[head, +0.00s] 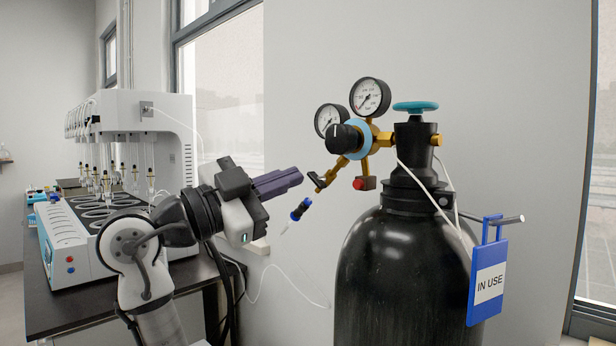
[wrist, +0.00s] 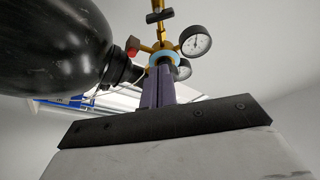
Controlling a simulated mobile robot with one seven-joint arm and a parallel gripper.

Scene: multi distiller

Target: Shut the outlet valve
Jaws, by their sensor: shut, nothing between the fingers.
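The gas regulator (head: 358,140) with two round gauges sits on top of a black cylinder. The outlet valve (head: 317,181), with a small black bar handle, is at the end of its lower-left brass arm. It shows at the top of the wrist view (wrist: 159,16), its black bar lying roughly crosswise. My gripper (head: 297,177) has purple fingers that are shut and empty. The fingertips point right, just left of the valve handle; I cannot tell how wide the gap is. In the wrist view my fingers (wrist: 161,72) point up toward the regulator, with the handle beyond them.
A blue-and-black fitting (head: 300,208) shows below the valve. The black cylinder (head: 400,280) with a teal handwheel (head: 415,106) fills the right, an "IN USE" tag (head: 488,275) beside it. A red-capped part (head: 358,184) is near the valve. A distiller (head: 75,255) stands left.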

